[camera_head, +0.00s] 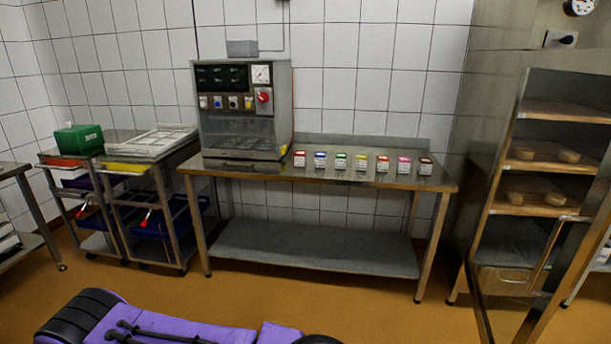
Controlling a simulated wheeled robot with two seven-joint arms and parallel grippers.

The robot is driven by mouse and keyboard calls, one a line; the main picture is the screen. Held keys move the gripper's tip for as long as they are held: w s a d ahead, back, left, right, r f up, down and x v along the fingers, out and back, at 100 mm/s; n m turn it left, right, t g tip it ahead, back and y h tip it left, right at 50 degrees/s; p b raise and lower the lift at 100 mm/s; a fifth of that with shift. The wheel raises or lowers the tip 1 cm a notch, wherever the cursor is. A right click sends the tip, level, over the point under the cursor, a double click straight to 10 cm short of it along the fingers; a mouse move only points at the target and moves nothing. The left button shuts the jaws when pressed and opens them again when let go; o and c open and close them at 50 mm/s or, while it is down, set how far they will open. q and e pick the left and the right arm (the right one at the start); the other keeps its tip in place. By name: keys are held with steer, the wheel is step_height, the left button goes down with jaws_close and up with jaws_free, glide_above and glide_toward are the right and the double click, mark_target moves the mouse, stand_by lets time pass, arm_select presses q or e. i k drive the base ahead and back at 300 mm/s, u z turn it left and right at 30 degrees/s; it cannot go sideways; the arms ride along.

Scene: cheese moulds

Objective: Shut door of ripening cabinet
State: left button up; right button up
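The ripening cabinet (478,165) is a tall steel unit at the right edge of the head view. Its front is uncovered on wooden shelves (565,112), with round pale cheeses on two of them. The door (572,272) stands open, slanting towards me at the lower right. It has a metal frame and a long bar handle (547,252). The picture's edge cuts off part of the door, so its exact angle is hard to tell. Neither of my grippers is in view; only a purple and black part of my own body shows at the bottom.
A steel table (325,176) along the back wall carries a control box (243,140) and a row of several small coloured-label containers. Two trolleys (130,250) with trays stand at left. The orange floor (370,300) is clear before the table.

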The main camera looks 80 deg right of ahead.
mark_target(596, 209)
steer(key=z, duration=4.05)
steer(key=i, duration=1.65)
